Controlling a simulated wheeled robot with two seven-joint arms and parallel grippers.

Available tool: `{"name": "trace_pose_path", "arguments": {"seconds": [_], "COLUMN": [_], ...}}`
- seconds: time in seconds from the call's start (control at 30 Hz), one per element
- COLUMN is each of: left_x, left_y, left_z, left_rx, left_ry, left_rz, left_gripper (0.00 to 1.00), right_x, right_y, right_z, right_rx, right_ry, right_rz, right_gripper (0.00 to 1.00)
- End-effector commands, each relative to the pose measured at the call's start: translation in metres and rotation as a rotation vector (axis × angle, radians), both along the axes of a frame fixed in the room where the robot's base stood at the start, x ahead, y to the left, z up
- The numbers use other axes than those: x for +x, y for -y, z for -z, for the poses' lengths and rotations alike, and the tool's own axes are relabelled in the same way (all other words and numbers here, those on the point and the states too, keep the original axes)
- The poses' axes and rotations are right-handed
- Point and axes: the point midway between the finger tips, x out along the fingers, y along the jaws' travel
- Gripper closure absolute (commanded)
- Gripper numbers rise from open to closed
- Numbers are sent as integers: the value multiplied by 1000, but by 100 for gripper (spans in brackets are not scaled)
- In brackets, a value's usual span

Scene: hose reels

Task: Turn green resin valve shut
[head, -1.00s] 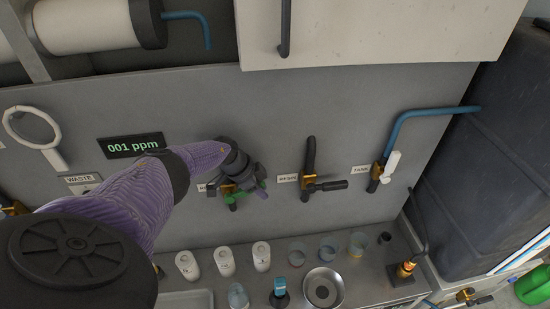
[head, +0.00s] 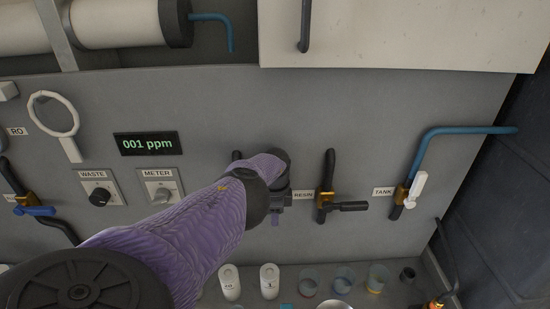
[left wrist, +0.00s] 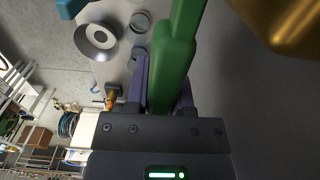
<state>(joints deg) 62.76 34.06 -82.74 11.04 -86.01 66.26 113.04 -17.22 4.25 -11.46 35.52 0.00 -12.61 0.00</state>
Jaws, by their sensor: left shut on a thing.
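My left gripper (head: 277,208) is at the panel in the head view and hides most of the valve behind it. In the left wrist view a long green handle (left wrist: 177,60) lies between the fingers of my left gripper (left wrist: 165,95), which is shut on it. Part of a brass valve body (left wrist: 285,22) shows at the top right there. In the head view a RESIN label (head: 303,195) sits between my gripper and a black-handled valve (head: 325,205), whose handle points right. My right gripper is not in view.
The ppm display (head: 146,144) reads 001. A white-handled TANK valve (head: 407,193) is on the right and a blue-handled valve (head: 30,205) on the left. Cups (head: 345,280) and white bottles (head: 269,281) stand on the shelf below. A cabinet (head: 400,40) overhangs above.

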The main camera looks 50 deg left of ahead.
Motion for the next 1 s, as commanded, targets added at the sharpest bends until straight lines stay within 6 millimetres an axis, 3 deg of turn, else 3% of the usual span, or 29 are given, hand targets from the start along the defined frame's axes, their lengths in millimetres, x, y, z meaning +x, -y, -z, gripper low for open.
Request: {"name": "trace_pose_path", "arguments": {"seconds": [0.5,0.53,0.67,0.93,1.0], "left_x": [-1,-1,-1,-1,0], "left_y": [0,0,0,0,0], "left_z": [2,2,1,0,-8], "left_rx": [6,6,7,6,6], "left_ry": [-10,-10,-9,-7,-7], "left_rz": [2,2,1,1,0], "left_gripper": [100,65,37,35,35], "right_x": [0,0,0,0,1], "right_y": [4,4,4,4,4], "right_z": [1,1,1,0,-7], "right_rx": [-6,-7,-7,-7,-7], "right_ry": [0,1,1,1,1], "right_rz": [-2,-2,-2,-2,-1], "right_gripper": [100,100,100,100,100]}}
